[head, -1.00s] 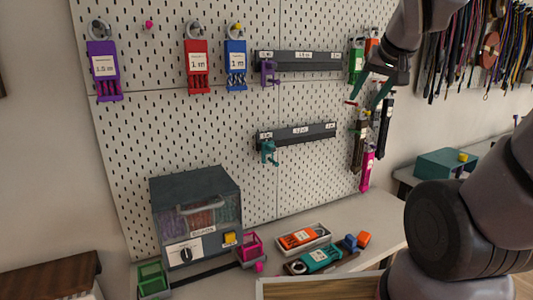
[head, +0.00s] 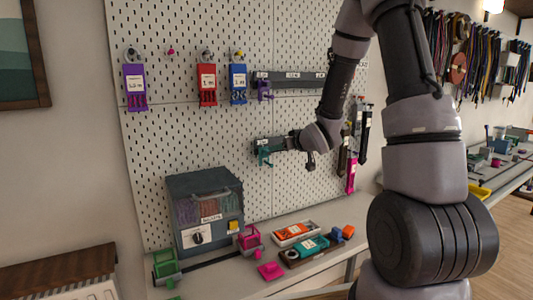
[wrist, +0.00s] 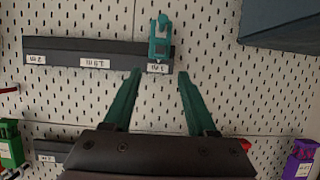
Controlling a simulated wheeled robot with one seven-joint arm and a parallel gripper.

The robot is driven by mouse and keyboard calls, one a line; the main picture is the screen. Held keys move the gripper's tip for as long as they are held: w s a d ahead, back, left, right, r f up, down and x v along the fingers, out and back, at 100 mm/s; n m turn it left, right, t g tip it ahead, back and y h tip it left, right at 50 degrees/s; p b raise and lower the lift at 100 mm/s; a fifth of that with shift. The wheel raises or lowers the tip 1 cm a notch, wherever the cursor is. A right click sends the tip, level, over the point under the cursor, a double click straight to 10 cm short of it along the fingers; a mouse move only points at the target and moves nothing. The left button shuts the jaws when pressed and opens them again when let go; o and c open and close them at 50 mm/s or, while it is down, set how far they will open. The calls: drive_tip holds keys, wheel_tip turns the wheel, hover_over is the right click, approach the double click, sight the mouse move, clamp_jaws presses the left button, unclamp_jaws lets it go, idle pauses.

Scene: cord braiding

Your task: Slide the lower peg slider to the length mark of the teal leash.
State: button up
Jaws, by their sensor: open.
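The lower peg slider (head: 264,158) is a teal bracket at the left end of the lower rail (head: 262,144) in the head view. In the wrist view, which looks inverted, the slider (wrist: 160,40) stands at the right end of the dark rail (wrist: 60,52) with three white labels, too blurred to read surely. My gripper (wrist: 157,73) has its two teal fingers spread, with the slider just beyond the tips, between their lines; nothing is held. In the head view my gripper (head: 284,143) covers much of that rail. A teal leash pack (head: 309,248) lies on the bench.
The upper rail (head: 290,78) carries a purple slider (head: 265,92). Purple, red and blue packs hang at upper left. The machine (head: 205,212) stands on the bench below, beside a pink holder (head: 249,238). Dark and pink leashes (head: 351,172) hang right of the rails.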

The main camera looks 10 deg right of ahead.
sight(268, 150)
drive_tip(key=x, duration=0.9)
drive_tip(key=shift+w+f, duration=0.15)
drive_tip(key=shift+w, duration=0.1)
clamp_jaws()
idle(1.0)
